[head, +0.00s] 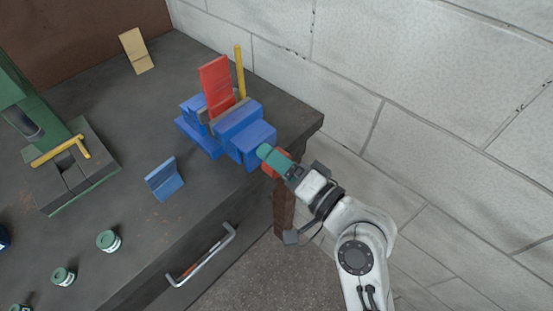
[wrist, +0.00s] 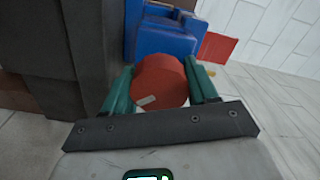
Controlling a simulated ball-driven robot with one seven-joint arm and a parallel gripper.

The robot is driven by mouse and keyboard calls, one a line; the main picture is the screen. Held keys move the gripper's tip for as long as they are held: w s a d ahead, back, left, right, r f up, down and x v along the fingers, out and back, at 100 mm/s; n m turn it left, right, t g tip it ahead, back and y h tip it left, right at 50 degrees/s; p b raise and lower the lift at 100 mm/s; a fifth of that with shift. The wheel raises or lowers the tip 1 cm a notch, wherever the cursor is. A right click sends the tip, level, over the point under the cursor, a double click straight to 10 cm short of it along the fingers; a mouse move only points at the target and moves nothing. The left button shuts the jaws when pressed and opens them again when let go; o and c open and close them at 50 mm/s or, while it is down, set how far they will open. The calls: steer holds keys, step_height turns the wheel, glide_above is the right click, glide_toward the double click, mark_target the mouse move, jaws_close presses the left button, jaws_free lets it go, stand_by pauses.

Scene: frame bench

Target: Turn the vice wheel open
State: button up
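The blue vice (head: 240,130) stands at the right end of the dark bench, with a red plate (head: 215,85) upright between its jaws. The red vice wheel (wrist: 160,82) is on the vice's near end, overhanging the bench edge, with a small pale mark low on its face. My gripper (wrist: 160,88) has one teal finger on each side of the wheel, and no clear gap shows between fingers and rim. In the head view, the fingers partly cover the wheel (head: 277,162). The blue vice body also shows behind the wheel in the wrist view (wrist: 165,40).
A yellow rod (head: 240,72) stands beside the vice. A blue angle piece (head: 165,180), small green-lidded jars (head: 108,241) and a green machine (head: 75,175) are on the bench. A drawer handle (head: 203,257) sticks out in front. The stone wall (head: 430,100) is at the right.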

steer(key=o, duration=0.3)
steer(key=shift+s+a, duration=0.1)
steer(key=shift+a, duration=0.2)
steer(key=shift+o, duration=0.6)
steer(key=shift+d, duration=0.15)
steer(key=shift+s+d+f, duration=0.1)
steer(key=shift+d, duration=0.2)
steer(key=b+v, duration=0.2)
steer(key=v, duration=0.8)
steer(key=shift+s, duration=0.1)
